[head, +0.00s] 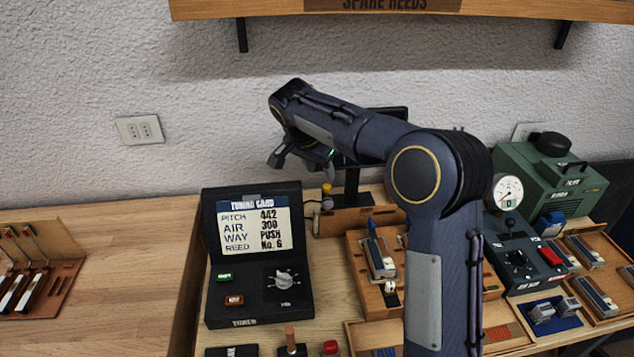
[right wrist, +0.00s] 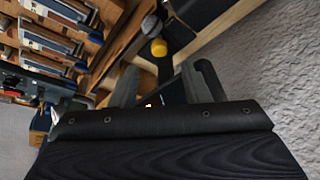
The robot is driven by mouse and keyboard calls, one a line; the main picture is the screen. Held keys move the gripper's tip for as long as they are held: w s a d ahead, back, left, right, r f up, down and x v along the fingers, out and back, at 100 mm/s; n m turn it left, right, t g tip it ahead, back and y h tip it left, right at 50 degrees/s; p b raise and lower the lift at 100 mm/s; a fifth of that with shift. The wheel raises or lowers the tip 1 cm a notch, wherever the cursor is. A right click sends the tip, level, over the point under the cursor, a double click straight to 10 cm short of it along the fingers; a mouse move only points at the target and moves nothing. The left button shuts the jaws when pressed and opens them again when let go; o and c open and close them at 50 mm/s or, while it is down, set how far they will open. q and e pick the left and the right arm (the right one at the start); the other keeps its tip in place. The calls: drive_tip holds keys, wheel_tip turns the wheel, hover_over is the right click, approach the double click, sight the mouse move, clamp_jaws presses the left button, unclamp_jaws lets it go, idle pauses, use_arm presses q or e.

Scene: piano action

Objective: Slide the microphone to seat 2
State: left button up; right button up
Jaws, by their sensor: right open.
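A small yellow-topped piece (head: 327,189), which may be the microphone, stands at the left end of a wooden rail (head: 350,221) behind the tuning card box. Its yellow top also shows in the right wrist view (right wrist: 158,47), beyond my fingers. My right gripper (head: 300,163) is open and empty, above and a little left of the yellow piece, apart from it. Its two fingers show in the right wrist view (right wrist: 165,85) with a gap between them. Seat 2 cannot be told apart; my right arm hides part of the bench. My left gripper is not in view.
A black tuning card box (head: 258,308) stands in front of the rail. A dark screen (head: 386,113) stands behind my right arm. Wooden trays (head: 360,280) with parts and a green machine (head: 550,180) are at the right. The bench at the left (head: 120,240) is mostly clear.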

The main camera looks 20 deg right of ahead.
sight(327, 185)
drive_tip(key=x, duration=0.6)
drive_tip(key=shift+d+f+p, duration=0.1)
drive_tip(key=shift+f+p, duration=0.15)
drive_tip(key=shift+p, duration=0.1)
clamp_jaws()
